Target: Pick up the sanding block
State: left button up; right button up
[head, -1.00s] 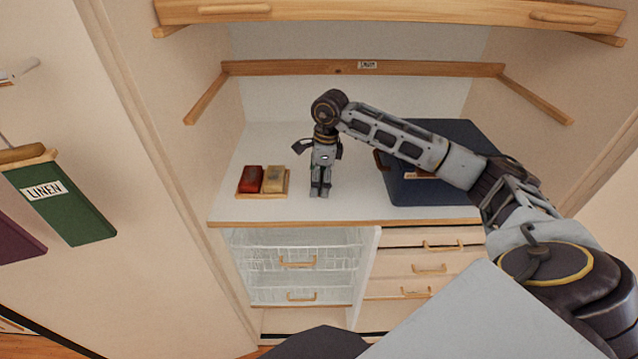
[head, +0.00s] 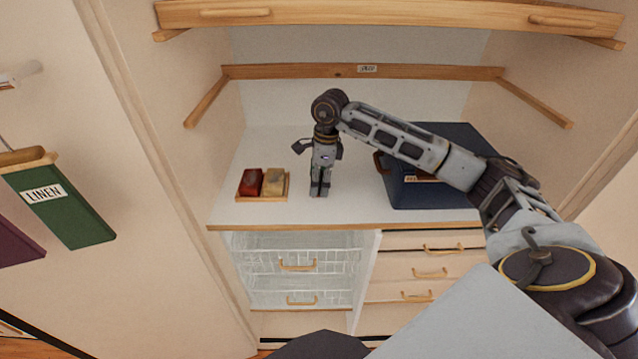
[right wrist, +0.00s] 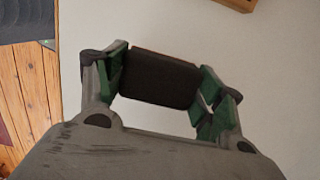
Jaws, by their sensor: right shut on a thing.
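The sanding block (right wrist: 160,78) is a dark, brown-black block with rounded edges. In the right wrist view it sits between the two green-padded fingers of my right gripper (right wrist: 161,88), which is shut on it. The white counter surface is below it; I cannot tell whether the block touches it. In the head view my right gripper (head: 320,190) points down at the counter, right of a small wooden tray, and hides the block. My left gripper is not in view.
The wooden tray (head: 262,198) holds a red block (head: 251,182) and a tan block (head: 274,182). A dark blue bin (head: 435,195) stands on the white counter (head: 350,207) at right, under my arm. Wooden rails (head: 290,69) cross above. Drawers (head: 430,271) and wire baskets (head: 300,265) are below.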

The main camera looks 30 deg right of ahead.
notch_tip(320, 180, up, 7)
jog(key=shift+r+b, duration=0.2)
jog(key=shift+b, duration=0.2)
jog(key=shift+r, duration=0.85)
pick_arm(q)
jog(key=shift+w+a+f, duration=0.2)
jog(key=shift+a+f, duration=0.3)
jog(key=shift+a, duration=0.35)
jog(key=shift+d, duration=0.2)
